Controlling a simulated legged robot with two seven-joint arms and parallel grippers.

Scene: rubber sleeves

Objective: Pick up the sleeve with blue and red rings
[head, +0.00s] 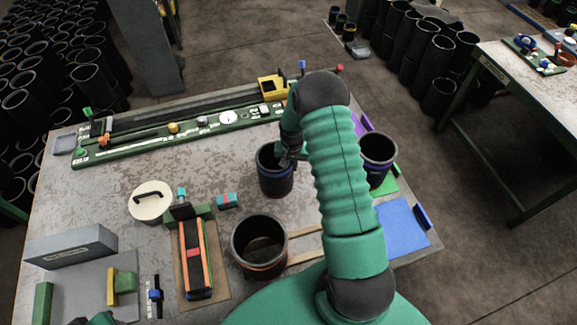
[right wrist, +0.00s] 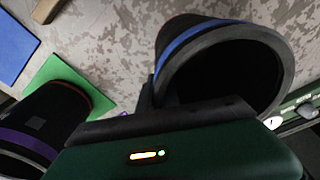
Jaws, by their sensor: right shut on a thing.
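The black sleeve with a blue ring near its rim (head: 276,181) stands upright mid-table. In the right wrist view this sleeve (right wrist: 181,50) also shows a thin red ring towards its far end. My right gripper (head: 290,153) reaches down to its rim from the upper right and is shut on its wall. The finger tips are mostly hidden by the sleeve and the gripper body. I cannot tell whether the sleeve is clear of the table. My left gripper is not clearly seen.
A purple-ringed sleeve (head: 377,160) stands right of my right arm, by a green mat (head: 384,187). A larger sleeve with a reddish lower ring (head: 259,249) stands in front. A blue mat (head: 402,226) lies at right. A green measuring rail (head: 190,142) lines the back.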

